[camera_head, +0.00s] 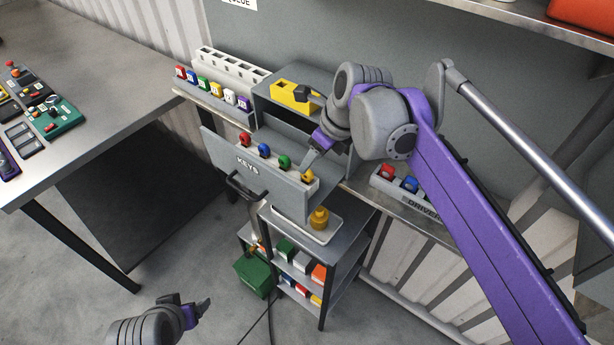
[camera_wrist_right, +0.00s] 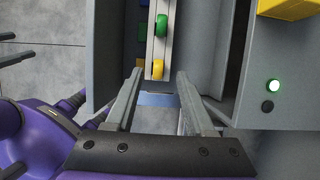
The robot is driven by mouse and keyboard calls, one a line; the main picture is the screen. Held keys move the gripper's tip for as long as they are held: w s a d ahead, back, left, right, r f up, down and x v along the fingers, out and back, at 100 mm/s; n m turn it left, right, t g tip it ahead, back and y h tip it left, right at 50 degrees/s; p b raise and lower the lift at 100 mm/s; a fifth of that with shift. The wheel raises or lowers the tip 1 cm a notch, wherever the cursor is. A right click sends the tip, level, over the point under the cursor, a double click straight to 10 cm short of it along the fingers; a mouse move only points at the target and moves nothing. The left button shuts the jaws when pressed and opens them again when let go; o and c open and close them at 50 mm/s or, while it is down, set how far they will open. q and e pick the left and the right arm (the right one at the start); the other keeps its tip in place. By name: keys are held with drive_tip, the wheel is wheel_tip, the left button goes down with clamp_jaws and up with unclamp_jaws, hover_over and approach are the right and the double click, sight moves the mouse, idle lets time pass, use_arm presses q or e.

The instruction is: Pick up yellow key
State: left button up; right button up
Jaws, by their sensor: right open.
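The yellow key (camera_head: 307,175) stands at the near right end of a row of keys in the open drawer marked KEYS (camera_head: 222,158). My right gripper (camera_head: 311,160) is over that end of the drawer, just above the key. In the right wrist view, the open, empty jaws (camera_wrist_right: 153,92) point down at the drawer, and the yellow key (camera_wrist_right: 158,69) shows just beyond the tips, between them. My left gripper (camera_head: 192,309) is low at the bottom left, far from the drawer; its jaw opening is unclear.
Red (camera_head: 245,138), blue (camera_head: 264,150) and green (camera_head: 284,162) keys share the row. A yellow block (camera_head: 295,97) sits on the cabinet behind. A yellow round-topped item (camera_head: 319,218) stands on a tray below the drawer. A workbench (camera_head: 90,100) is at left.

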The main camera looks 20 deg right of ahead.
sight(307, 180)
drive_tip(key=x, duration=0.5)
drive_tip(key=shift+s+f, duration=0.1)
drive_tip(key=shift+f, duration=0.2)
clamp_jaws()
